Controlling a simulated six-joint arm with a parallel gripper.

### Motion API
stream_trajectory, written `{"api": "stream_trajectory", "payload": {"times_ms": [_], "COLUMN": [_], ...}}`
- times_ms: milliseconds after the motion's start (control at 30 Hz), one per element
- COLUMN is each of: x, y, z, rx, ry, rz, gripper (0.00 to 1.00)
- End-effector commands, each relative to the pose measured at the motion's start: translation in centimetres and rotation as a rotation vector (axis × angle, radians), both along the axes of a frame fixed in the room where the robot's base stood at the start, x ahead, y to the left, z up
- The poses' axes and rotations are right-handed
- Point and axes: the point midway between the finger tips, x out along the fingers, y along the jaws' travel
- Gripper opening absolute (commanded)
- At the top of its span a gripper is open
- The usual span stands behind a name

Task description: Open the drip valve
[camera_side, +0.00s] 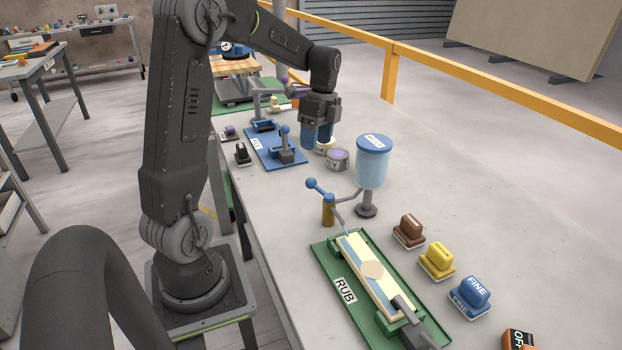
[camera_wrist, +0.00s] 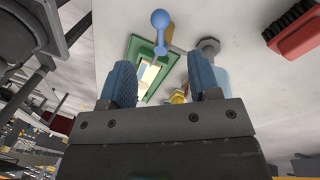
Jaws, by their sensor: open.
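The drip valve (camera_side: 328,212) is a brass post with a blue ball-ended lever (camera_side: 318,189), beside the blue water tank (camera_side: 372,165) in the side view. The lever slants up to the left, and a thin spout reaches down toward the green tray marked RUB (camera_side: 343,291). In the wrist view the blue lever (camera_wrist: 160,22) shows at the top, beyond the fingertips. My gripper (camera_side: 317,143) points down behind the valve and is apart from it. In the wrist view my gripper (camera_wrist: 160,65) has its two blue fingers spread, with nothing between them.
Brown (camera_side: 410,231), yellow (camera_side: 437,261) and blue FINE (camera_side: 470,297) blocks stand right of the tray. Small tins (camera_side: 338,160) stand close to my gripper. A blue board (camera_side: 262,151) with a clamp lies left of it. A red brush (camera_wrist: 291,27) shows in the wrist view.

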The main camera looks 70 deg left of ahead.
Motion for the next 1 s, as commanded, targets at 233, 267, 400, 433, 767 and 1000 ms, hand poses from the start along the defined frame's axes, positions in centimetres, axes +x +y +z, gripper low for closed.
{"api": "stream_trajectory", "payload": {"times_ms": [233, 267, 400, 433, 767, 1000], "x": [-1.0, -1.0, -1.4, -1.5, -1.8, -1.8], "y": [-0.6, -0.6, -0.9, -0.9, -1.1, -1.1], "z": [-5.2, -5.8, -8.2, -8.6, -10.6, -10.6], "rx": [-0.004, -0.004, -0.003, -0.003, 0.0, 0.0], "ry": [0.002, 0.002, 0.001, 0.001, -0.003, -0.003], "rz": [0.001, 0.001, 0.001, 0.001, 0.002, 0.001], "gripper": [0.56, 0.56, 0.56, 0.56, 0.56, 0.53]}}
